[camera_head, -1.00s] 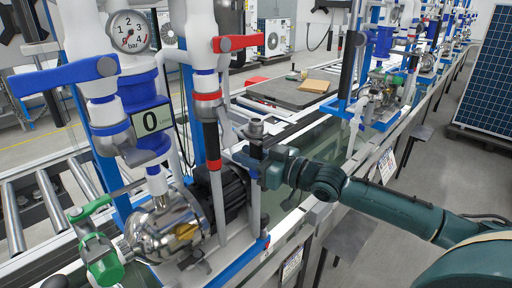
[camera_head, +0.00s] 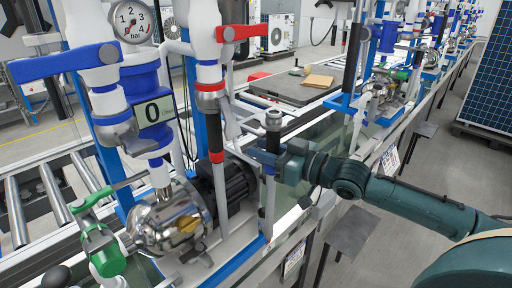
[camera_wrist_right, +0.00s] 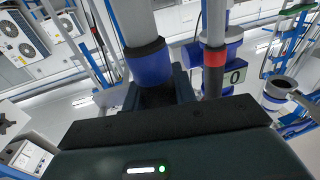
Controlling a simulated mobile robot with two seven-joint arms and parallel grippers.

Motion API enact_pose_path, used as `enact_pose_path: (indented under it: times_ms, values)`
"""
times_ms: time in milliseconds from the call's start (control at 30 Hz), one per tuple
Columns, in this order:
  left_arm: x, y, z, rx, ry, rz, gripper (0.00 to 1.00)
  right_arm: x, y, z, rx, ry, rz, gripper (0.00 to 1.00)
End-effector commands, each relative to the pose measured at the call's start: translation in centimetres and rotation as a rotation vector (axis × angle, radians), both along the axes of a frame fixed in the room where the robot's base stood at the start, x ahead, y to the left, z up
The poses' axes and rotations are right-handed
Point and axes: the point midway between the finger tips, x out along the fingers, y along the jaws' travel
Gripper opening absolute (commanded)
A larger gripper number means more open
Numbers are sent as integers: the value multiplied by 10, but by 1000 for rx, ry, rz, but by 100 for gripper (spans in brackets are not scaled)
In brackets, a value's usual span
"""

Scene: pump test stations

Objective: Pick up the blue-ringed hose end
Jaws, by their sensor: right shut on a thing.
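The blue-ringed hose end is grey, with a wide blue ring (camera_wrist_right: 149,63) that shows large in the right wrist view, just beyond my dark fingers. In the head view the grey hose end (camera_head: 273,120) stands roughly upright, right of the pump motor, with a dark section under its top. My right gripper (camera_head: 266,160) reaches it from the right and is shut on it; in the right wrist view the gripper (camera_wrist_right: 158,97) hides the part between the fingers. I do not see my left gripper.
Left of the held hose stands a red-ringed hose (camera_head: 210,88) on the pump station. The station also has a pressure gauge (camera_head: 133,21), a display reading 0 (camera_head: 154,111) and a steel pump (camera_head: 165,222). A grey table (camera_head: 290,89) lies behind.

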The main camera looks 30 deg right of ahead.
Motion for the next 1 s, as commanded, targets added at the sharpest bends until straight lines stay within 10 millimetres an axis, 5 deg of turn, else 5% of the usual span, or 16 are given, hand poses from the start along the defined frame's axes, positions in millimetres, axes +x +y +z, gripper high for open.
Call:
enact_pose_path:
  times_ms: [1000]
  values:
    - [-3, 5, 3, 16, 21, 3, 52, -80, -42, -9, -1, 2, 2, 0]
